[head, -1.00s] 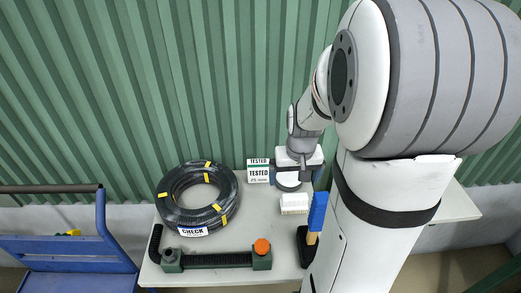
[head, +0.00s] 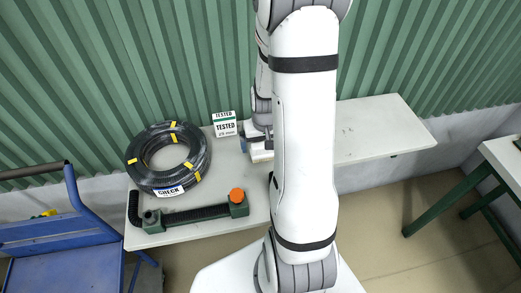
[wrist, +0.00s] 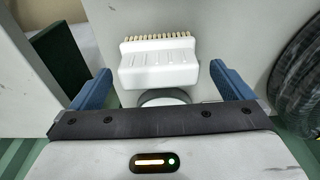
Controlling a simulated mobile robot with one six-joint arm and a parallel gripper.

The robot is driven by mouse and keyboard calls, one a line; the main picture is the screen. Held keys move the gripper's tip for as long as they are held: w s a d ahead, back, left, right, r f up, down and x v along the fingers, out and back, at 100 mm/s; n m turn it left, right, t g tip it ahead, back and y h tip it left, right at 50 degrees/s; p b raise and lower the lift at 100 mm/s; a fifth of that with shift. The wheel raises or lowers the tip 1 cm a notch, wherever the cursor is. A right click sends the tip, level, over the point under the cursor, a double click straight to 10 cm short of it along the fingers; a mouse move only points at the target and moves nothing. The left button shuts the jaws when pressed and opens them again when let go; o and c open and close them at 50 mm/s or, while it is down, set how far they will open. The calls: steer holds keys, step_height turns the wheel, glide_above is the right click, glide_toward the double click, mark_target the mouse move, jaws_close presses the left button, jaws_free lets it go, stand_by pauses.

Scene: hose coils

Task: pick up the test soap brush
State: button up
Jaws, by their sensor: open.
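A white brush (wrist: 158,64) with a row of pale bristles along its far side shows in the wrist view. In the head view only a pale part of it (head: 262,156) shows beside my arm. My gripper (wrist: 160,70) is open, with one blue finger on each side of the brush and a clear gap at both ends. I cannot tell how far above the brush the fingers are. A grey round part (wrist: 163,97) shows just below the brush, partly hidden by my gripper's body. In the head view my arm hides most of the gripper.
A black hose coil (head: 168,157) with yellow bands and a CHECK label lies on the pale table (head: 365,130). A TESTED sign (head: 224,124) stands behind. A blue cart (head: 60,245) stands left. The table's right part is clear.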

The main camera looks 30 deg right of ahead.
mark_target(263, 144)
steer(key=shift+w+f, duration=0.15)
steer(key=shift+f, duration=1.35)
steer(key=shift+c, duration=0.2)
steer(key=c, duration=1)
steer(key=shift+d, duration=0.1)
step_height(263, 144, up, 18)
steer(key=b, duration=0.1)
